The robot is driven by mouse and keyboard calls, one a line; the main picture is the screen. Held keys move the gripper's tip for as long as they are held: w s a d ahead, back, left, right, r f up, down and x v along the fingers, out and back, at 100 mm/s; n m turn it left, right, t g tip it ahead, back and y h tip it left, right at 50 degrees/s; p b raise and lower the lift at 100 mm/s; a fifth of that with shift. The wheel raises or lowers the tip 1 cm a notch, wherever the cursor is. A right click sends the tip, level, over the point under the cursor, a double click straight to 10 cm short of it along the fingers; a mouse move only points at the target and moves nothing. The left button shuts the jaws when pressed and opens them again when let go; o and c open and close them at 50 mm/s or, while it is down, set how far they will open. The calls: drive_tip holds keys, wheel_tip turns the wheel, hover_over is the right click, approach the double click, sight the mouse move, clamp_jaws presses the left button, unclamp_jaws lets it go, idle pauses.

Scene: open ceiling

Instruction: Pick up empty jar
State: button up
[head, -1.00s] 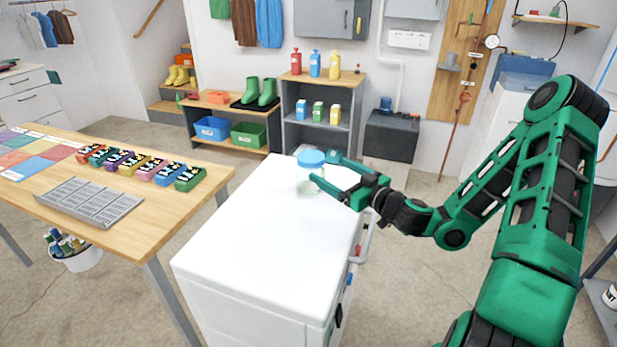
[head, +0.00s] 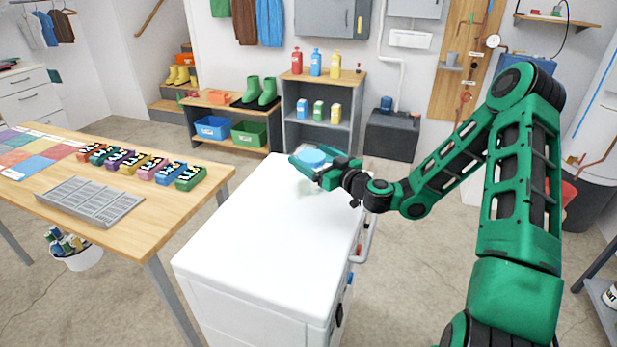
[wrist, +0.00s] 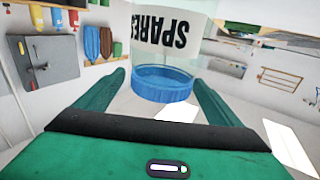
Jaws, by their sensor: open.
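The jar is clear with a blue lid (head: 312,157) and stands on the white cabinet top (head: 255,225) near its back right corner. My gripper hides part of the jar in the head view. I see no contents through the clear wall.
A wooden table (head: 130,215) with a grey tray (head: 90,201) and several coloured boxes stands to the left. A grey shelf (head: 322,140) with bottles stands behind the cabinet. The front of the white top is clear.

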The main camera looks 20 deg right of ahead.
drive_tip(key=shift+w+a, duration=0.15)
drive_tip(key=shift+w, duration=0.1)
drive_tip(key=c, duration=1.7)
drive_tip(key=shift+c, duration=0.4)
drive_tip(key=shift+r, duration=0.15)
